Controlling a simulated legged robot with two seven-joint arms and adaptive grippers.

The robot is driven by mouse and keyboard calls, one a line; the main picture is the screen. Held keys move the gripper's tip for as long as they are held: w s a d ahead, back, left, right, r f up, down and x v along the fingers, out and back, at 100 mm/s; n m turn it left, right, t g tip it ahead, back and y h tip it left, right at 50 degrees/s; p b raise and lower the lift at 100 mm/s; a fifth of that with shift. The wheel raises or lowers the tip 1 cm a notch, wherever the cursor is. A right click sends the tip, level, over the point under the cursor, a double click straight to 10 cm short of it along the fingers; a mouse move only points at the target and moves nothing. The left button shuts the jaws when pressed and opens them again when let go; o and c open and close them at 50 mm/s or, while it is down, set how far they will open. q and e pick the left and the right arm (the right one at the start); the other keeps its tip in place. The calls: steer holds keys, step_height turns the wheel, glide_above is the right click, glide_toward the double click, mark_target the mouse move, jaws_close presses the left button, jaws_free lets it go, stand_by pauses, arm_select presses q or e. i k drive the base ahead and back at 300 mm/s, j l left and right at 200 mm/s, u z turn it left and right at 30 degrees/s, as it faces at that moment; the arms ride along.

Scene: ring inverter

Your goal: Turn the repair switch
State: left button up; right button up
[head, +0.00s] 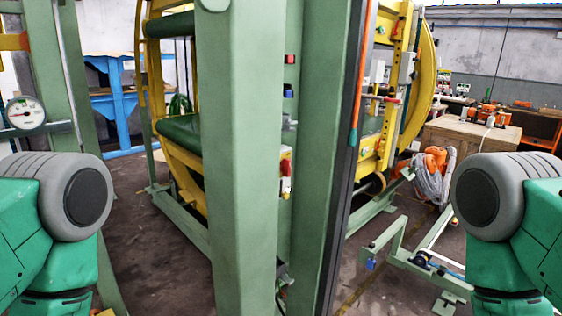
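Small controls sit on the side of the green steel column (241,160) in the middle of the head view. A small red control (290,59) is at the top, with a blue one (288,92) below it. Lower down is a small yellow box with red and white parts (286,172). I cannot tell which of these is the repair switch, and its setting is too small to read. My green and grey arm links show at the lower left and lower right. Neither gripper is in view, and nothing of mine touches the controls.
A yellow ring machine (423,75) stands behind the column. A pressure gauge (25,113) is at the left, near a blue bench (117,105). At the right are a wooden crate (470,135) and a low green frame (412,258). Some dark floor (150,270) is bare.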

mark_target(286, 165)
steer(key=i+l, duration=0.15)
steer(key=l, duration=0.15)
steer(key=i+l, duration=0.15)
steer(key=l, duration=0.2)
steer(key=i+l, duration=0.1)
steer(key=l, duration=0.2)
steer(key=i+z, duration=0.15)
steer(key=z, duration=0.15)
steer(key=i+z, duration=0.3)
steer(key=k+j, duration=0.05)
steer(key=k, duration=0.1)
